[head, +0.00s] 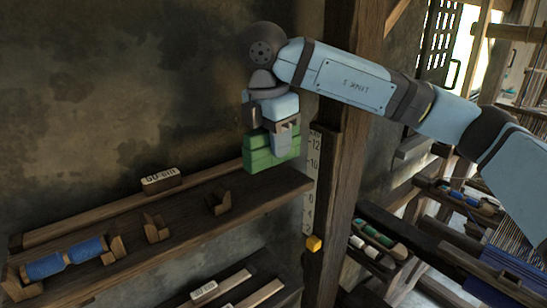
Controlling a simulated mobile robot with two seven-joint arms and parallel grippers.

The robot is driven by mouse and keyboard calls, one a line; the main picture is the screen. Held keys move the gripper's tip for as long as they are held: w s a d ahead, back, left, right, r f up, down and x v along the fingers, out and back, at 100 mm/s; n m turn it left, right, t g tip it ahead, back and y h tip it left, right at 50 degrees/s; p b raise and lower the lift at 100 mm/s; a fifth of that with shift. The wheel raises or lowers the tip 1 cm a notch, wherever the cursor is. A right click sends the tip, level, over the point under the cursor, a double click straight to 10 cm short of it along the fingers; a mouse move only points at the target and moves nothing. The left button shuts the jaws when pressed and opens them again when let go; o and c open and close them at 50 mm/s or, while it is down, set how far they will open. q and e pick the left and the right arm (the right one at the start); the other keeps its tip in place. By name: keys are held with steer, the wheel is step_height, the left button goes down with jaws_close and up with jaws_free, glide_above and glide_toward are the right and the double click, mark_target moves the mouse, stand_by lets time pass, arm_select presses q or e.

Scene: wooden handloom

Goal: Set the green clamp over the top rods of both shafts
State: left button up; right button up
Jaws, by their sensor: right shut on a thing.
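The green clamp (262,162) is a ridged, blocky piece at the right end of the wooden wall shelf. My right gripper (283,142) points down over it from above and is shut on it. The fingers cover part of the clamp's upper right side. I cannot tell whether the clamp touches the shelf or hangs just above it. The two shafts and their top rods cannot be made out. My left gripper is not in view.
The shelf (200,232) holds blue spools (75,256) at its left and small empty wooden holders (156,229). A dark post (343,190) with a pale ruler (312,175) stands right of the clamp. Loom parts with threads (510,262) show at far right.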

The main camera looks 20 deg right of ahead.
mark_target(274, 162)
steer(key=shift+f, duration=2)
steer(key=shift+f+b, duration=0.35)
steer(key=shift+f, duration=0.1)
steer(key=o, duration=0.9)
steer(key=shift+o, duration=0.2)
steer(key=shift+r, duration=0.1)
